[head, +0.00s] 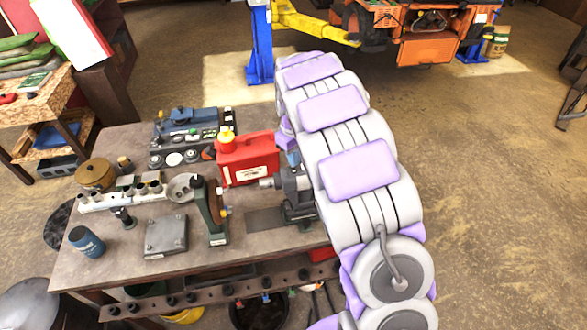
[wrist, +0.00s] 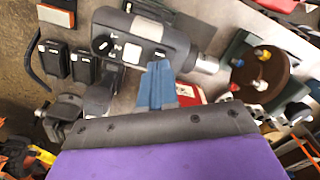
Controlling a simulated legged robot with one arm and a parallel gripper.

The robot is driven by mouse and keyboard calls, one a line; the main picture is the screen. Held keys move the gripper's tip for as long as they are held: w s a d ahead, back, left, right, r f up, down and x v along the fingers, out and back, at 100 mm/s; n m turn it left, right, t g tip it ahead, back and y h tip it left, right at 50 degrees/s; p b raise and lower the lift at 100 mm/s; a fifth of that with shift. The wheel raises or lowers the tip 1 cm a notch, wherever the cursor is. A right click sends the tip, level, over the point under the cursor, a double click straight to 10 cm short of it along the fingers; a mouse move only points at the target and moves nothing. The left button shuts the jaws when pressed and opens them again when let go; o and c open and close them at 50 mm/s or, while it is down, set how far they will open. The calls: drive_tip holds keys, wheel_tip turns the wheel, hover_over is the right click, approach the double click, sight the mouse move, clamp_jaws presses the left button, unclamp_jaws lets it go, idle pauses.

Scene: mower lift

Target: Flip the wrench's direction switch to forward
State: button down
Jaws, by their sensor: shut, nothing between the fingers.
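The wrench (wrist: 140,40) is a grey power tool with a silver nose (wrist: 205,65) pointing right in the wrist view. Its side carries a small panel with white marks and a pale square piece (wrist: 131,53); I cannot tell which part is the direction switch or how it is set. My gripper (wrist: 161,72) has blue fingers, shut and empty.
A red can (head: 247,158) stands behind the wrench on the bench (head: 190,262). A green stand with a brown wheel (head: 211,205) is to its left. Two black battery-like blocks (wrist: 52,60) sit left of the wrench in the wrist view. An orange mower (head: 430,45) is raised behind.

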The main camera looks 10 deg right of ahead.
sight(294, 171)
drive_tip(key=shift+r+p, duration=0.3)
drive_tip(key=shift+r, duration=1.6)
drive_tip(key=shift+s, duration=0.15)
drive_tip(key=s+d+m+b, duration=0.3)
drive_tip(key=s+b, duration=0.6)
drive_tip(key=s, duration=1.1)
drive_tip(key=s+a+f+m+g+b, duration=0.1)
drive_tip(key=s+f+b, duration=0.3)
drive_tip(key=s, duration=0.7)
drive_tip(key=s+a+f+m+b, duration=0.2)
drive_tip(key=s+f+b, duration=0.2)
drive_tip(key=s, duration=0.7)
drive_tip(key=shift+f+g, duration=0.4)
drive_tip(key=shift+f, duration=0.35)
drive_tip(key=shift+w, duration=0.15)
